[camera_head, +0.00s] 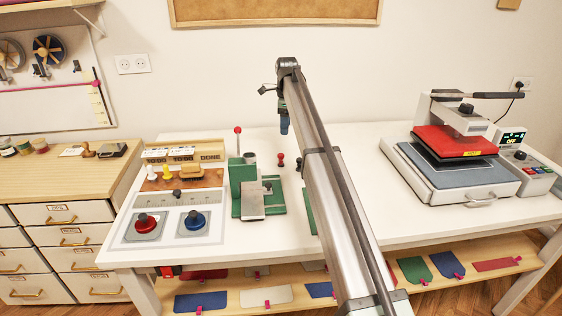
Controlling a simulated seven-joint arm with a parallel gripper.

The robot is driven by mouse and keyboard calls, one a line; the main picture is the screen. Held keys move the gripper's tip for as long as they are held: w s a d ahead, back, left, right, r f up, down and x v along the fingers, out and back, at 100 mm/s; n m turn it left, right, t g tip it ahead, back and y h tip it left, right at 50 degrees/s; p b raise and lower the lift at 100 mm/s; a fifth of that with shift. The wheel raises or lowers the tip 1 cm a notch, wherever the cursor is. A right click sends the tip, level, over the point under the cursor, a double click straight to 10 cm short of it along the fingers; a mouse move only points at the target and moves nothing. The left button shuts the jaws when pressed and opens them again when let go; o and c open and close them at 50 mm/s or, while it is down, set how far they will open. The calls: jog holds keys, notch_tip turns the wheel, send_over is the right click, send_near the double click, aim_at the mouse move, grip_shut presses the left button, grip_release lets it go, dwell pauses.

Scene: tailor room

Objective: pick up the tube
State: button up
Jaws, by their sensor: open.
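No tube can be picked out for sure. A small grey cylindrical piece (250,158) shows at the top of the green bench device (245,185) on the white table; I cannot tell whether it is the tube. My gripper (285,124) hangs at the far end of my arm, to the right of the green device and above the back of the table. Its bluish fingertips point down. It is open, and nothing shows between its fingers. My arm hides a strip of the table's middle, including most of another green thing (310,212).
A small red peg-like piece (281,160) stands behind the green device. A red-tipped rod (238,145) rises beside it. A panel with red and blue knobs (172,222) lies left. A red heat press (455,142) stands right. White table (365,190) is clear between arm and press.

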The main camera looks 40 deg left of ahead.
aim_at(281, 155)
jog(key=f, duration=0.4)
jog(key=a+f, duration=0.1)
jog(key=f, duration=0.4)
jog(key=s+f, duration=0.1)
jog(key=f, duration=0.3)
jog(key=shift+a+f, duration=0.2)
jog(key=shift+f, duration=0.15)
jog(key=shift+c, duration=0.3)
grip_shut()
